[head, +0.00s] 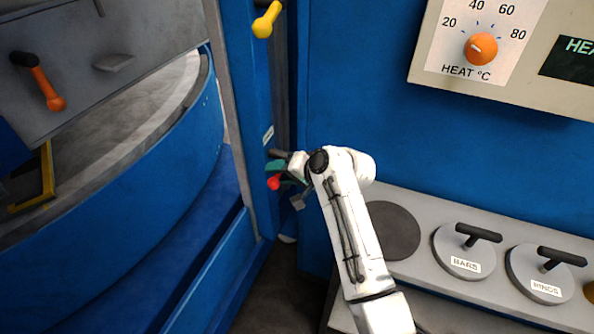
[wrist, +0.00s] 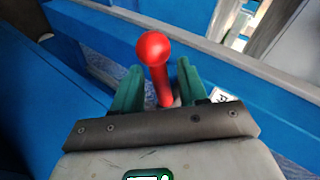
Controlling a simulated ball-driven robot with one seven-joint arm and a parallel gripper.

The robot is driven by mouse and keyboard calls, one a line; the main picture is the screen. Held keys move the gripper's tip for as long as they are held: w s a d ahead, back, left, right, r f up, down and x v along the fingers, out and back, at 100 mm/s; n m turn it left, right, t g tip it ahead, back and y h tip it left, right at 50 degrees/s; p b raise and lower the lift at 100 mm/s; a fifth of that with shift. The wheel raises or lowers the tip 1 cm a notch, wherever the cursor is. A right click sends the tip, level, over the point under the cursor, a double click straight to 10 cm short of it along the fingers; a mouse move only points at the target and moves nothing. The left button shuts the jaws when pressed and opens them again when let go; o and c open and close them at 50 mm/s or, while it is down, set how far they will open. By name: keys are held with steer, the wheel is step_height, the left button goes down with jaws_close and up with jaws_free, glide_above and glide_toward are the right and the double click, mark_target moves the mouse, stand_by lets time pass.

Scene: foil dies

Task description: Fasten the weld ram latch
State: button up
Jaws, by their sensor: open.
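A red ball-ended lever (head: 273,183) sits low on the blue upright post, and it also shows in the wrist view (wrist: 155,52). No readable label names it as the weld ram latch. My gripper (head: 281,172) is at this lever. In the wrist view my gripper (wrist: 159,78) is open, with one green finger on each side of the red shaft. Small gaps show between the fingers and the shaft. The red ball stands out beyond the fingertips. The lever's base is hidden behind the gripper's dark bar.
A yellow lever (head: 265,22) is higher on the same post. An orange-handled lever (head: 45,88) is at the upper left. A heat dial (head: 481,48) is at the upper right. Lids marked BARS (head: 459,262) and RINGS (head: 541,285) sit on the grey counter (head: 405,206).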

steer(key=b+v, duration=0.1)
steer(key=v, duration=0.8)
steer(key=shift+s+d+r, duration=0.15)
steer(key=shift+d, duration=0.1)
